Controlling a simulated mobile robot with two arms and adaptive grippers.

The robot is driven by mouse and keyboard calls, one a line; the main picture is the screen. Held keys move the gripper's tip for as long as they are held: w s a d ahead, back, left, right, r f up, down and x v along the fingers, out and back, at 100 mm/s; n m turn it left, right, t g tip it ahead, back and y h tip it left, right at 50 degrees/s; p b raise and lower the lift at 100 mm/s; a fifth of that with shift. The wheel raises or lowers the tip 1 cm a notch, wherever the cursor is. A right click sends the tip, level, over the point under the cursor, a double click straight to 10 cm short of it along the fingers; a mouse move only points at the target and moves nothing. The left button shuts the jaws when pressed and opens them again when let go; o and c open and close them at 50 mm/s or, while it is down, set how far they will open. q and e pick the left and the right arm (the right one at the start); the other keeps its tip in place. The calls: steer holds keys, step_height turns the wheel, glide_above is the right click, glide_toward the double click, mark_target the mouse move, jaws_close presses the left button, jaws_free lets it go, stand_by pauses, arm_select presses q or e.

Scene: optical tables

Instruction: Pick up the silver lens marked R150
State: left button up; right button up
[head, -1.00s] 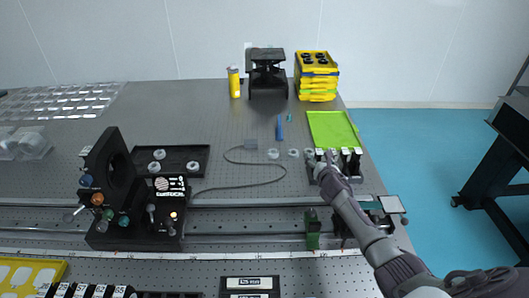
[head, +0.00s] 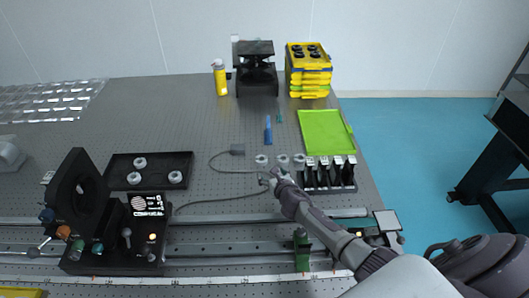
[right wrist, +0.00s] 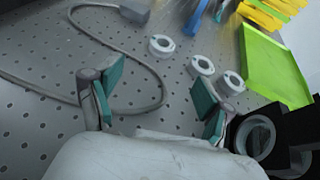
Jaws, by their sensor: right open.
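Three small silver ring-shaped lenses stand in a row on the optical table: a left one (head: 261,159), a middle one (head: 282,159) and a right one (head: 299,159). They also show in the right wrist view as the left ring (right wrist: 162,45), the middle ring (right wrist: 201,66) and the right ring (right wrist: 232,82). No R150 marking is readable on any of them. My right gripper (head: 272,176) is just in front of the row, open and empty. In the right wrist view its green-padded fingers (right wrist: 158,90) are apart, with the rings beyond them. My left gripper is not in view.
A black holder rack (head: 328,186) stands right of my right gripper. A grey cable (head: 222,168) loops to its left. A black tray (head: 155,161) holds three more rings. A green tray (head: 326,132) and blue tool (head: 268,130) lie behind. A rail (head: 215,219) crosses in front.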

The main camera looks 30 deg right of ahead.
steer(key=shift+b+x, duration=0.9)
steer(key=shift+x, duration=0.35)
steer(key=b, duration=0.5)
glide_toward(261, 158)
steer(key=w, duration=0.1)
steer(key=w+f, duration=0.1)
steer(key=w, duration=0.1)
steer(key=shift+a+f, duration=0.2)
steer(key=shift+f, duration=0.15)
steer(key=shift+w+d+f, duration=0.15)
steer(key=shift+w+d, duration=0.1)
steer(key=shift+w, duration=0.15)
steer(key=b+x, duration=0.2)
steer(key=b, duration=0.1)
steer(key=b+x, duration=0.1)
steer(key=x, duration=0.1)
steer(key=shift+d+b, duration=0.3)
steer(key=shift+b, duration=0.05)
steer(key=shift+w+d+f+b, duration=0.1)
steer(key=shift+w+b, duration=0.2)
steer(key=shift+w, duration=0.1)
steer(key=shift+s, duration=0.1)
steer(key=shift+c, duration=0.3)
steer(key=c, duration=1.1)
steer(key=shift+r, duration=0.25)
steer(key=shift+c, duration=0.5)
